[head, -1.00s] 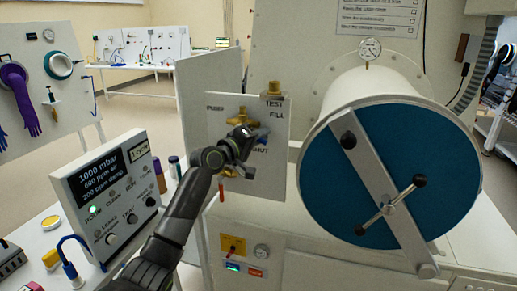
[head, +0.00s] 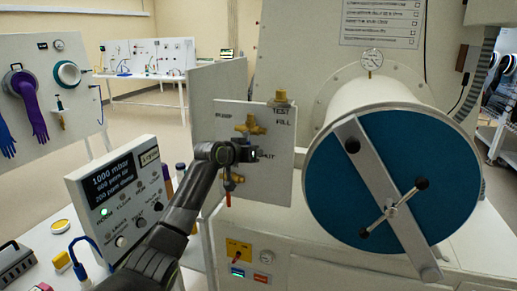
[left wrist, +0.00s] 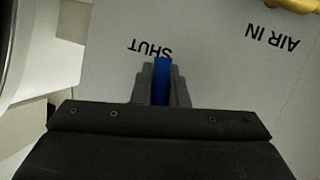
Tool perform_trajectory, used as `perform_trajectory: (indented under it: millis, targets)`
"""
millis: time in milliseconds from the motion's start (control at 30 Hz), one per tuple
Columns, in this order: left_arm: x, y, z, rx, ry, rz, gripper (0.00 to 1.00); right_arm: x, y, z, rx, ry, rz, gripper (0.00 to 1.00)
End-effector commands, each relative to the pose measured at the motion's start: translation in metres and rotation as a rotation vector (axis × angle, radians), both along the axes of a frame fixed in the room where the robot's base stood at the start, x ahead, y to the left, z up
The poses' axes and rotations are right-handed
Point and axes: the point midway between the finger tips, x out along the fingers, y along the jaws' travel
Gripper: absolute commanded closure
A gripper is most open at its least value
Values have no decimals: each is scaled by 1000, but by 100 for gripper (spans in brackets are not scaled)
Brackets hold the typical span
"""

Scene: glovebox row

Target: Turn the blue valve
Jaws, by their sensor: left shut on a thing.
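The valve panel (head: 275,178) is a pale upright board with brass fittings and the labels TEST, FILL and SHUT. My left gripper (head: 252,154) is in front of the panel, next to the SHUT label, and hides the blue valve in the head view. In the left wrist view the blue valve's handle (left wrist: 162,72) stands between the two grey fingers of my left gripper (left wrist: 161,88), which are shut on it. The handle's end lies by the word SHUT, seen upside down. My right gripper is not in view.
Brass fittings (head: 250,124) sit above my gripper, and a red handle (head: 228,196) hangs below. A large round blue door (head: 350,210) with a metal crossbar stands close on the right. A display box (head: 120,195) stands on the left. A panel (head: 215,90) rises behind.

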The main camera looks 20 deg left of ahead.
Motion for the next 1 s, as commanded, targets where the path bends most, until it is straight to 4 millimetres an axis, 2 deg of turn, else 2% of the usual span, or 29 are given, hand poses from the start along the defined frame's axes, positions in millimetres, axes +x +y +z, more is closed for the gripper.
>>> perform_trajectory:
  millis: [467,1000]
  targets:
    - [1,30,1,453,-12,0,100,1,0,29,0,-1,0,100]
    - [2,60,15,967,-30,-1,100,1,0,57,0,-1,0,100]
